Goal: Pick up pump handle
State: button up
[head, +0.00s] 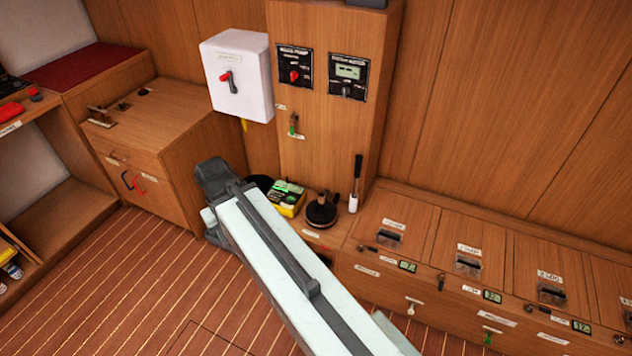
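A slim upright handle (357,170) with a black grip stands in a white base or holder on the low bench, right of centre; it looks like the pump handle. A round black pump-like fitting (321,210) sits just left of it. My arm reaches from the lower right toward the upper left. My gripper (210,200) is at its far end, left of the handle and apart from it. The fingers are seen from behind and partly hidden, so their opening does not show. I see nothing held.
A yellow-and-green box (287,197) sits on the bench between my arm and the black fitting. A white switch box (237,75) and a wooden panel column (320,120) rise behind. Labelled lockers (470,255) run along the right. Wooden floor (100,280) is open at left.

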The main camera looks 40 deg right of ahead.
aim_at(358, 158)
jog(key=u, duration=1.35)
jog(key=k, duration=0.8)
jog(key=z, duration=0.55)
jog(key=i, duration=1)
jog(key=u, duration=0.05)
